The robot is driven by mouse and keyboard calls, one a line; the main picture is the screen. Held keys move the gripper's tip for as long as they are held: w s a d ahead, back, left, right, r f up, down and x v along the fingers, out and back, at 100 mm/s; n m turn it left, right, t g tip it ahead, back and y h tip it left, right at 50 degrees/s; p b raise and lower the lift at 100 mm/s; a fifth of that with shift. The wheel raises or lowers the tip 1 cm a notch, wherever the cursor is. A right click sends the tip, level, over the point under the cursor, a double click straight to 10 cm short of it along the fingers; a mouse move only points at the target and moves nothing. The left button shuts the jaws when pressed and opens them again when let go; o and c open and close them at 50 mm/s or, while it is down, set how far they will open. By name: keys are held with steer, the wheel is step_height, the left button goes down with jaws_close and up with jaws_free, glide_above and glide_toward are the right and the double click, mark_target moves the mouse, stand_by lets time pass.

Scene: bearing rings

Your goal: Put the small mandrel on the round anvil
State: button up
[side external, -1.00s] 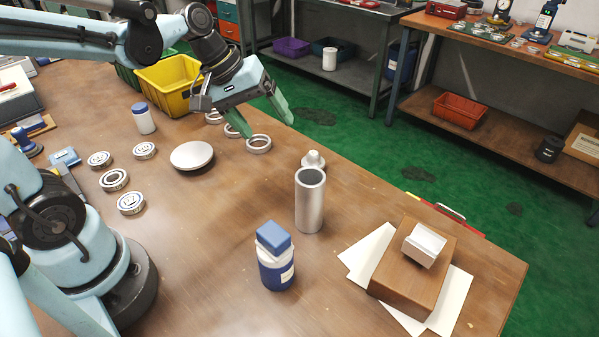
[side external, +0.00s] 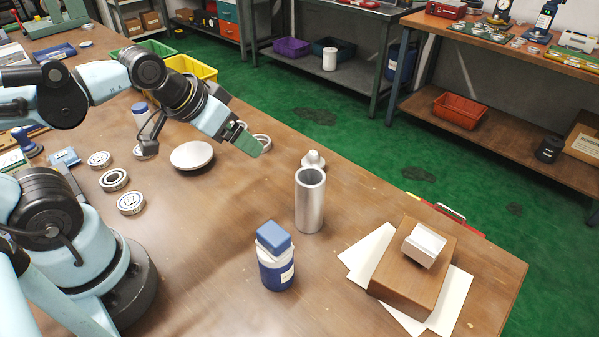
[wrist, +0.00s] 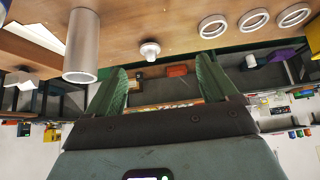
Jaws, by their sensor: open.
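The small mandrel (side external: 313,160), a pale stepped metal piece with a narrow top, stands on the table behind a tall metal tube in the side view. It also shows in the wrist view (wrist: 150,50), which appears upside down. The round anvil (side external: 192,156), a low disc with a light flat top, sits on the table left of the mandrel and looks empty. My gripper (side external: 248,142) is above the table between the two, left of the mandrel and apart from it. Its green fingers (wrist: 161,72) are spread with nothing between them in the wrist view.
The tall open tube (side external: 310,202) stands just in front of the mandrel. A blue-capped bottle (side external: 276,262) stands nearer. A wooden block (side external: 412,270) carries a white piece at right. Bearing rings (side external: 131,203) lie at left; more rings (wrist: 253,20) lie behind my gripper.

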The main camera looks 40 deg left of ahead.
steer(key=n, duration=0.1)
steer(key=n+g+h, duration=0.3)
steer(key=n+h, duration=0.6)
steer(key=n, duration=0.8)
glide_toward(306, 159)
step_height(306, 159, up, 2)
steer(key=a+f+n+h, duration=0.3)
steer(key=a, duration=0.1)
steer(key=shift+w+f, duration=0.3)
steer(key=shift+f, duration=0.1)
steer(key=shift+s+a+f+n+h, duration=0.2)
steer(key=shift+f+n+h, duration=0.1)
steer(key=shift+f+n, duration=0.1)
steer(key=x, duration=0.7)
steer(key=shift+w+r, duration=0.1)
steer(key=shift+r+x, duration=0.1)
steer(key=shift+x, duration=1.2)
steer(key=shift+r+x, duration=0.15)
steer(key=shift+x, duration=1.1)
steer(key=shift+d, duration=0.1)
steer(key=c, duration=1.5)
steer(key=shift+c, duration=0.2)
